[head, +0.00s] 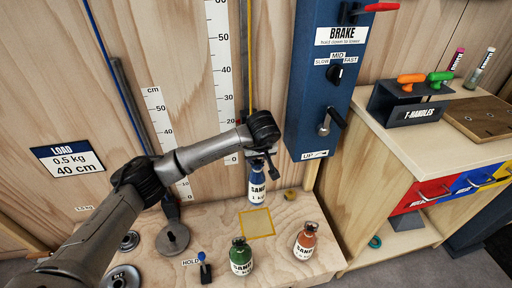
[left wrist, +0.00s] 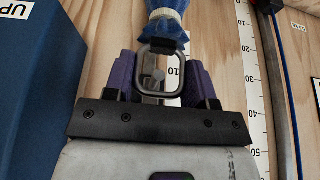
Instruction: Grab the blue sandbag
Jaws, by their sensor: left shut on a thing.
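The blue sandbag (head: 257,191) hangs upright below my left gripper (head: 262,152), near the back of the wooden bench top. It has a white label, partly readable. In the left wrist view, the blue cloth neck of the sandbag (left wrist: 166,32) is at the top, with a grey metal ring (left wrist: 160,68) between the two purple fingers of my left gripper (left wrist: 160,85). The gripper is shut on the sandbag at this ring. I cannot tell whether the bag's base touches the bench. My right gripper is not in view.
A yellow square outline (head: 257,224) lies just in front. A green sandbag (head: 241,256) and an orange-brown sandbag (head: 305,241) stand on the bench. A blue brake panel (head: 322,100) rises at the right. Metal discs (head: 172,239) lie at the left.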

